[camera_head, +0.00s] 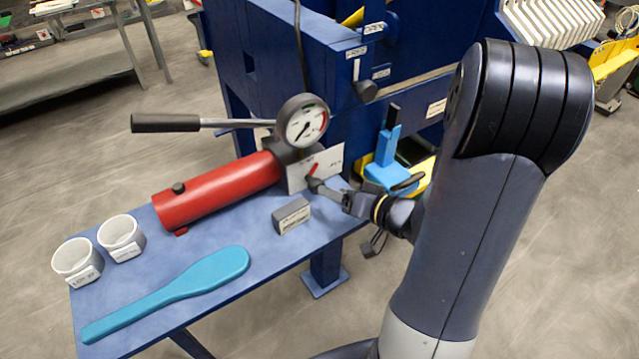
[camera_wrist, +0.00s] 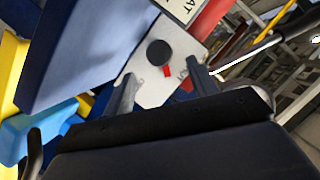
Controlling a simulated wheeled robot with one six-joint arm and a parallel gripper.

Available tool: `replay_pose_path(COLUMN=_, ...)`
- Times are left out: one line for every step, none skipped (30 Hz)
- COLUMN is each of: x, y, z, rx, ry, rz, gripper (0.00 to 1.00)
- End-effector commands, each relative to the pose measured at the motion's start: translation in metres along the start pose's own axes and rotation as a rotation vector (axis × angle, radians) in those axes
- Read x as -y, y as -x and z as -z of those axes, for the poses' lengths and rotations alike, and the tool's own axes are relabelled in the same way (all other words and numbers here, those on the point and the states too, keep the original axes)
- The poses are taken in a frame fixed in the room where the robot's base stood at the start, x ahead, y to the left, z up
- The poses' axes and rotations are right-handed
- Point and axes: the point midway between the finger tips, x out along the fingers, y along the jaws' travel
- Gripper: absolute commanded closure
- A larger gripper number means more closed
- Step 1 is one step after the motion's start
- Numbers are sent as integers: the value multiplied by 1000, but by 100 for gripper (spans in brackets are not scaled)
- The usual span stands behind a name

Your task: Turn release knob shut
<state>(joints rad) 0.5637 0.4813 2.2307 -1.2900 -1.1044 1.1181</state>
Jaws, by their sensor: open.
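The release knob (camera_wrist: 160,53) is a round black knob with a red pointer, set on a pale plate (camera_wrist: 150,85). In the wrist view it sits a little beyond my gripper (camera_wrist: 158,80), roughly between its two fingertips. The fingers are apart, one on each side of the knob, and I cannot tell if they touch it. In the head view my gripper (camera_head: 318,186) is at the plate's front, beside the red pointer, and partly covers the knob. The plate (camera_head: 327,165) is at the right end of the red pump cylinder (camera_head: 220,190).
The pressure gauge (camera_head: 305,125) and pump lever (camera_head: 170,122) are above the cylinder. A grey block (camera_head: 291,215) lies below the plate. A blue paddle (camera_head: 180,290) and two white cups (camera_head: 121,237) are at the left. Blue press framework (camera_head: 300,45) stands behind.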

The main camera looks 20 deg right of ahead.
Motion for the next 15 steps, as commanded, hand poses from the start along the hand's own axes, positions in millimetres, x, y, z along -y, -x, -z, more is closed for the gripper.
replay_pose_path(x=0, y=-9, z=-2, rx=4, ry=1, rz=4, gripper=44)
replay_pose_path(x=0, y=-14, z=-2, rx=4, ry=1, rz=3, gripper=44)
replay_pose_path(x=0, y=-20, z=-2, rx=4, ry=0, rz=3, gripper=44)
replay_pose_path(x=0, y=-24, z=-2, rx=4, ry=1, rz=4, gripper=44)
replay_pose_path(x=0, y=-29, z=-1, rx=3, ry=1, rz=4, gripper=44)
replay_pose_path(x=0, y=-35, z=-2, rx=4, ry=1, rz=3, gripper=44)
replay_pose_path(x=0, y=-40, z=-2, rx=3, ry=1, rz=2, gripper=44)
replay_pose_path(x=0, y=-44, z=-1, rx=3, ry=1, rz=2, gripper=44)
replay_pose_path(x=0, y=-49, z=-2, rx=3, ry=1, rz=3, gripper=44)
replay_pose_path(x=0, y=-53, z=-1, rx=2, ry=1, rz=2, gripper=44)
replay_pose_path(x=0, y=-56, z=-1, rx=3, ry=2, rz=2, gripper=44)
replay_pose_path(x=0, y=-60, z=-1, rx=2, ry=2, rz=1, gripper=44)
replay_pose_path(x=0, y=-63, z=0, rx=1, ry=1, rz=0, gripper=44)
replay_pose_path(x=0, y=-65, z=-1, rx=2, ry=2, rz=0, gripper=44)
replay_pose_path(x=0, y=-68, z=-1, rx=2, ry=2, rz=0, gripper=44)
